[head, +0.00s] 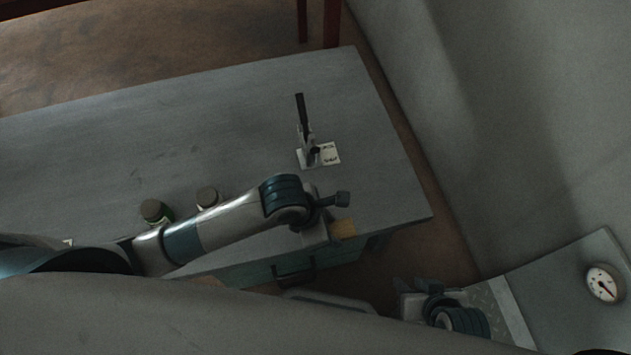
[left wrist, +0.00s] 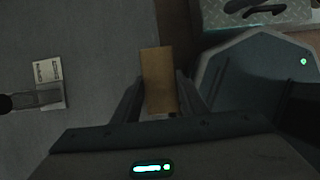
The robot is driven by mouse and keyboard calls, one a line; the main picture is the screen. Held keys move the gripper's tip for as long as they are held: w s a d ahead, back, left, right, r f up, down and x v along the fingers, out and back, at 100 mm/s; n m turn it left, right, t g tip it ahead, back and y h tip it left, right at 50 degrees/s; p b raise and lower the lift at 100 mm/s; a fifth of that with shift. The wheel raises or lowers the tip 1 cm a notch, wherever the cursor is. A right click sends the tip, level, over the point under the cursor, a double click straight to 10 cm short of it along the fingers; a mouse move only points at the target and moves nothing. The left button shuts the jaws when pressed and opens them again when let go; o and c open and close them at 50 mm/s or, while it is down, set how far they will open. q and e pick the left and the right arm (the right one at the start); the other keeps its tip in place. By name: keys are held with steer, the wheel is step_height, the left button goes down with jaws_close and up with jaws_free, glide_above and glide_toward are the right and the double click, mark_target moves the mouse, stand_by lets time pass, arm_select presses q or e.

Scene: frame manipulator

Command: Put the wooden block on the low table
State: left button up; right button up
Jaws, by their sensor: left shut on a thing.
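My left gripper (head: 327,229) is shut on the wooden block (head: 343,229), a tan piece at the front right edge of the grey table (head: 230,120). In the left wrist view the block (left wrist: 158,80) sits between the two fingers and projects past them. Grey tabletop (left wrist: 90,50) shows to its left. I cannot tell whether the block touches the table, or whether this table is the low one. My right gripper (head: 410,295) is low at the lower right of the head view, apart from the block; its fingers are not clear.
A toggle clamp (head: 308,145) with an upright dark handle stands on the table beside a white label (head: 331,153). Two dark-lidded jars (head: 155,210) (head: 207,197) stand behind my left arm. A round gauge (head: 602,284) is at right. The tabletop's middle is clear.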

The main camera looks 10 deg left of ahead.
arm_select(q)
glide_above(320, 188)
steer(key=a, duration=0.1)
steer(key=shift+s+a, duration=0.15)
steer(key=shift+s, duration=0.05)
arm_select(e)
steer(key=shift+w+a, duration=0.1)
arm_select(q)
steer(key=shift+f, duration=0.1)
steer(key=shift+f, duration=1.65)
arm_select(e)
steer(key=shift+w+a, duration=0.1)
steer(key=shift+a, duration=0.05)
arm_select(q)
steer(key=o, duration=0.7)
steer(key=shift+f+b, duration=0.15)
steer(key=shift+b, duration=0.15)
steer(key=shift+c, duration=0.2)
steer(key=o, duration=0.4)
arm_select(e)
steer(key=shift+w+a+r+t, duration=0.1)
steer(key=shift+t, duration=0.2)
arm_select(q)
steer(key=shift+r, duration=0.25)
